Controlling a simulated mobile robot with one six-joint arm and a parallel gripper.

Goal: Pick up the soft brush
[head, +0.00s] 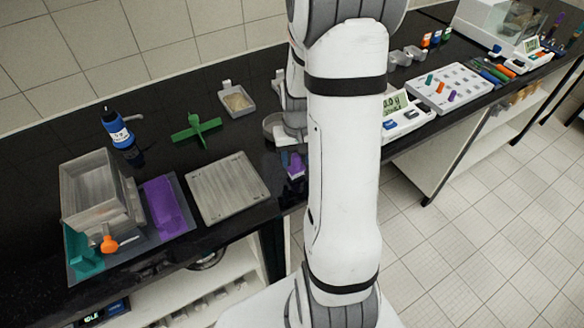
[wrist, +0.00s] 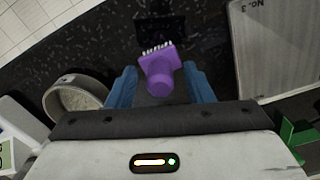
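The soft brush, as I take it, is a purple piece with a row of pale bristles (wrist: 160,60) in the wrist view. It lies on the black bench top, with its bristles pointing away from my gripper and its rounded end towards it. My gripper (wrist: 160,82) has its two blue fingers spread, one on each side of the brush, with a visible gap on both sides. Its height above the bench is hard to tell. In the head view the purple brush (head: 295,168) shows near the bench's front edge, partly hidden by my arm.
A round metal pan (wrist: 78,97) stands left of my fingers in the wrist view. A grey plate marked No.3 (wrist: 275,50) lies to the right, with a green part (wrist: 297,130) nearby. In the head view, a white balance (head: 405,122) stands right of my arm.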

